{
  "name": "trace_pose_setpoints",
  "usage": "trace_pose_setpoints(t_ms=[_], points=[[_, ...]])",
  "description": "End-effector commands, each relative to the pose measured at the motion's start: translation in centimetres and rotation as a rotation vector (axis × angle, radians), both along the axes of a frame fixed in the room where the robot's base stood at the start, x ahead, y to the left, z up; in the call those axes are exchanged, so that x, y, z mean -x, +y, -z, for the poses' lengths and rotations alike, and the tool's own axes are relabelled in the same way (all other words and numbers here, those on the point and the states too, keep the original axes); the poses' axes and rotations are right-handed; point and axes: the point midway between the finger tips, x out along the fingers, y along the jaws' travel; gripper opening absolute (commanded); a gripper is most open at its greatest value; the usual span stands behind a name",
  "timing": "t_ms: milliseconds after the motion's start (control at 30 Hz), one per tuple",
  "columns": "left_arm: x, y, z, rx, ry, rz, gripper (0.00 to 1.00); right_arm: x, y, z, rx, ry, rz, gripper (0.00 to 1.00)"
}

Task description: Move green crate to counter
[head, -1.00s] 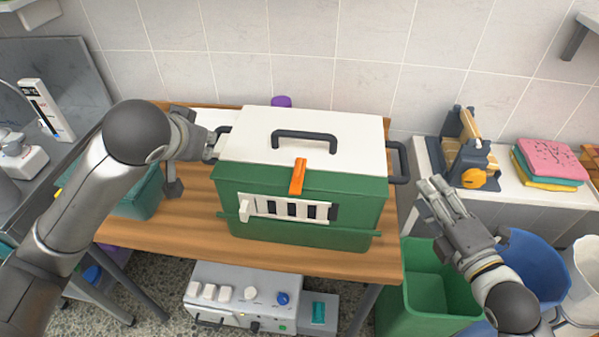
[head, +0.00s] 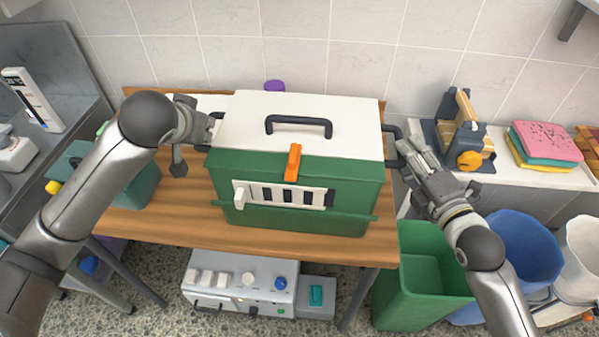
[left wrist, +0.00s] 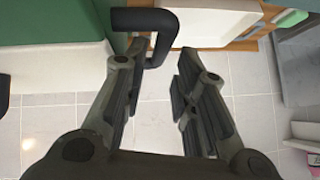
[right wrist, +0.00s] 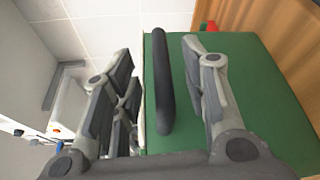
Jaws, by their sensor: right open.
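The green crate (head: 300,205) has a white lid with a dark top handle, an orange latch and a barred front window. It stands on a wooden table, with a dark handle on each side. My left gripper (head: 207,128) is at the left side handle. In the left wrist view that handle (left wrist: 155,20) reaches between its parted fingertips, nearer the left finger. My right gripper (head: 408,155) is at the right side handle (head: 391,143). In the right wrist view its fingers are open on either side of the handle bar (right wrist: 163,85), with gaps showing.
The white counter (head: 520,178) at right holds a dark and yellow device (head: 460,135) and stacked folded towels (head: 545,145). A green bin (head: 425,285) and a blue bin (head: 525,255) stand below it. A teal box (head: 140,185) is left of the crate.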

Motion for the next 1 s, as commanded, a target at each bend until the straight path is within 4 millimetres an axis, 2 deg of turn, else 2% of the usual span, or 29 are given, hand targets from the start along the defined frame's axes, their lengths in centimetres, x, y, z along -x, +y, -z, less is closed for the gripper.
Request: trace_pose_setpoints(t_ms=[100, 300, 500, 767, 967, 1000], points=[[-1.3, 0.3, 1.3, 0.001, 0.003, -0.003, 0.27, -1.8, 0.7, 0.1, -0.004, 0.0, 0.0, 0.41], [-3.0, 0.5, 2.9, 0.001, 0.001, -0.002, 0.27, -4.0, 1.4, 0.3, -0.002, 0.001, 0.001, 0.41], [-3.6, 0.6, 3.5, 0.001, 0.0, 0.0, 0.27, -4.7, 1.7, 0.4, -0.001, 0.001, -0.001, 0.41], [-3.6, 0.6, 3.5, 0.001, 0.0, -0.001, 0.27, -4.8, 1.7, 0.4, 0.0, 0.001, -0.001, 0.41], [-3.6, 0.6, 3.5, 0.001, 0.0, -0.001, 0.01, -4.8, 1.7, 0.4, 0.0, 0.001, 0.0, 0.15], [-3.6, 0.6, 3.5, 0.001, 0.0, -0.001, 0.0, -4.8, 1.7, 0.4, 0.0, 0.001, -0.001, 0.1]])
